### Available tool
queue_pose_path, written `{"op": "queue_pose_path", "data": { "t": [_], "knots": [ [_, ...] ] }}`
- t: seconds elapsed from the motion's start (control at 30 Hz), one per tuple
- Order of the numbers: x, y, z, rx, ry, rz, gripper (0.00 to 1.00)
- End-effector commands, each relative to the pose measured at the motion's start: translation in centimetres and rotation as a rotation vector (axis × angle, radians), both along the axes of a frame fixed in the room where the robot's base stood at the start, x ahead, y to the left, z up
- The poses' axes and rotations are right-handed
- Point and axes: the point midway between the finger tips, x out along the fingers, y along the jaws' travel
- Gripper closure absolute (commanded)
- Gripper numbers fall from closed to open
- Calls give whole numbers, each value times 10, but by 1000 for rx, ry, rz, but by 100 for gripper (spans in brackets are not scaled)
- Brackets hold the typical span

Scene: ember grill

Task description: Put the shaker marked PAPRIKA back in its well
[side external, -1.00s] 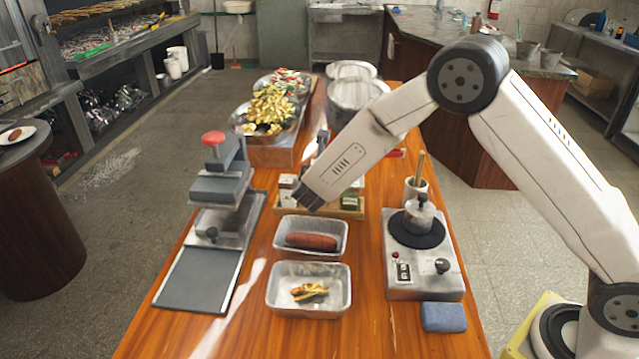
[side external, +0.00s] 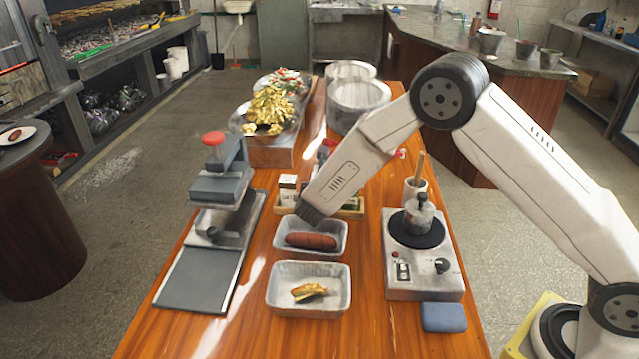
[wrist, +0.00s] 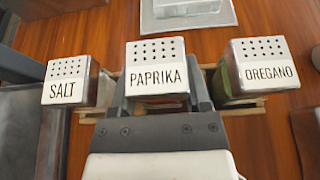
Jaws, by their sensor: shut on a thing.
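The PAPRIKA shaker (wrist: 157,70), with a pale perforated cap, is between the fingers of my gripper (wrist: 160,100) in the wrist view. My gripper is shut on it. It lines up with the middle of the wooden rack (wrist: 260,108), between the SALT shaker (wrist: 70,80) on the left and the OREGANO shaker (wrist: 258,68) on the right. Its lower part and the well are hidden, so I cannot tell whether it is in the well. In the side view, my gripper (side external: 310,215) hides the PAPRIKA shaker and covers part of the rack (side external: 345,213).
A metal tray with a sausage (side external: 311,241) is close in front of the rack, with a second tray (side external: 309,307) nearer. A press (side external: 222,185) stands left. A device with a round black plate (side external: 417,238) stands right.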

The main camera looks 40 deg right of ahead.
Motion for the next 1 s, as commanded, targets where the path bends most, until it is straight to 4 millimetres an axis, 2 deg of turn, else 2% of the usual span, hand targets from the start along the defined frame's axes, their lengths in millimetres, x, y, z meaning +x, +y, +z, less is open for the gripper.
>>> {"op": "queue_pose_path", "data": {
  "t": [0.43, 0.47, 0.5, 0.57, 1.0],
  "knots": [
    [0, 0, 1, -1, -1, 0, 81],
    [0, 0, 1, -1, -1, 0, 29],
    [0, 0, 1, -1, -1, 0, 16],
    [0, 0, 1, -1, -1, 0, 0],
    [-5, 5, 3, 1, -1, 2, 0]
  ]
}}
